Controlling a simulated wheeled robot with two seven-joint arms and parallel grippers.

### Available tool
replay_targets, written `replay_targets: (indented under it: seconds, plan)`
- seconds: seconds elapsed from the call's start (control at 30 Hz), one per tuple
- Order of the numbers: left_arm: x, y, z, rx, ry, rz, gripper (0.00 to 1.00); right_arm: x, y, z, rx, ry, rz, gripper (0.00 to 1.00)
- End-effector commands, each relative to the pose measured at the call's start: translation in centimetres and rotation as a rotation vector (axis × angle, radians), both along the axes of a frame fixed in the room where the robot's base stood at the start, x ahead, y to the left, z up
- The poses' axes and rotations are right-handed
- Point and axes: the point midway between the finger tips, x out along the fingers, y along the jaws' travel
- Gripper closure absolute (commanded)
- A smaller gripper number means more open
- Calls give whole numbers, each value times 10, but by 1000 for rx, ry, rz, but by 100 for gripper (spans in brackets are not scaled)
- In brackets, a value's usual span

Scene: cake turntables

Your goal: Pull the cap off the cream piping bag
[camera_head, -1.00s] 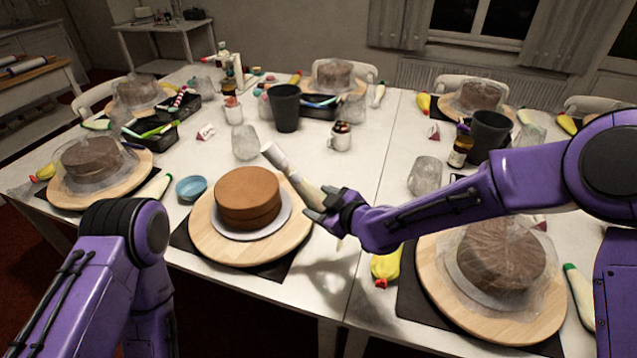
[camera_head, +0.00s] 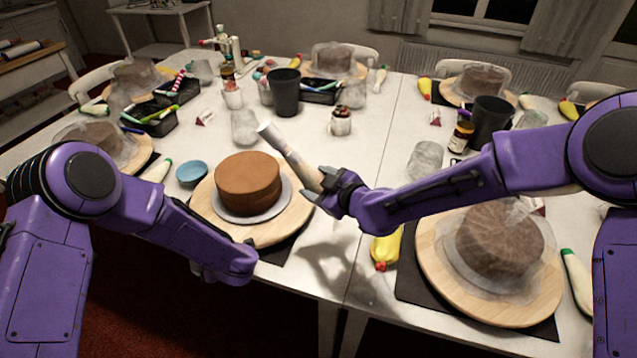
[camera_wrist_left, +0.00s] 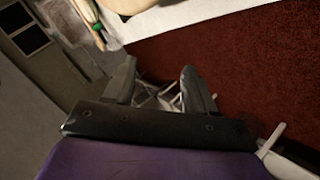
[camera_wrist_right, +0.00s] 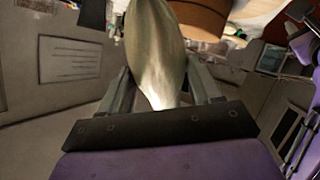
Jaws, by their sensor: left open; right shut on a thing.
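My right gripper (camera_head: 328,192) is shut on the cream piping bag (camera_head: 304,172), beside the brown cake (camera_head: 248,178). The bag is tilted, its upper end pointing up and left above the table. In the right wrist view the bag (camera_wrist_right: 155,45) sits between the fingers of the gripper (camera_wrist_right: 160,88); the cap is out of that view. My left gripper is open and empty in the left wrist view (camera_wrist_left: 160,88), over the floor off the table's edge. In the head view its fingers are mostly hidden behind my left forearm.
The brown cake stands on a wooden turntable (camera_head: 290,222) in front of me. A blue bowl (camera_head: 192,173), a clear glass (camera_head: 244,127) and a dark cup (camera_head: 285,93) stand nearby. A wrapped cake (camera_head: 498,240) is at right. A yellow bag (camera_head: 386,248) lies near the front edge.

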Motion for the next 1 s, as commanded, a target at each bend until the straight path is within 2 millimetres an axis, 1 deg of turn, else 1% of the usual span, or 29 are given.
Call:
replay_targets:
  seconds: [0.03,0.07,0.1,0.17,0.2,0.27,0.3,0.37,0.4,0.47,0.5,0.57,0.6,0.7,0.8,0.9,1.0]
  plan:
    - [23,-1,26,-54,-106,148,44,0,0,1,1,-1,0,51]
    - [33,-2,40,-93,-164,245,44,0,0,1,1,-1,0,51]
    - [46,-4,61,-151,-237,376,44,0,0,1,1,-1,0,51]
    - [62,-10,93,-249,-336,577,44,0,0,1,1,-1,0,51]
    - [70,-15,114,-322,-390,708,44,0,0,1,1,-1,0,51]
    - [81,-26,147,-436,-449,893,44,0,0,1,1,-1,0,51]
    - [87,-34,168,-515,-473,1010,44,0,0,1,1,-1,0,51]
    - [94,-48,200,-636,-480,1167,44,0,0,1,1,-1,0,51]
    - [98,-57,221,-717,-465,1257,44,0,0,1,1,-1,0,51]
    - [103,-73,252,-840,-411,1367,44,0,0,1,1,-1,0,51]
    - [106,-84,272,-924,-355,1421,44,0,0,1,1,-1,0,51]
    - [109,-100,299,-1047,-247,1465,44,0,0,1,1,-1,0,51]
    - [111,-110,316,-1127,-166,1471,44,0,0,1,1,-1,0,51]
    - [115,-129,351,-1311,36,1422,44,0,0,1,1,-1,0,51]
    - [118,-139,374,-1440,177,1347,44,0,0,1,1,-1,0,51]
    - [119,-144,384,-1504,240,1300,44,0,0,1,1,-1,0,51]
    - [118,-149,381,-1515,256,1289,44,0,0,1,1,-1,0,51]
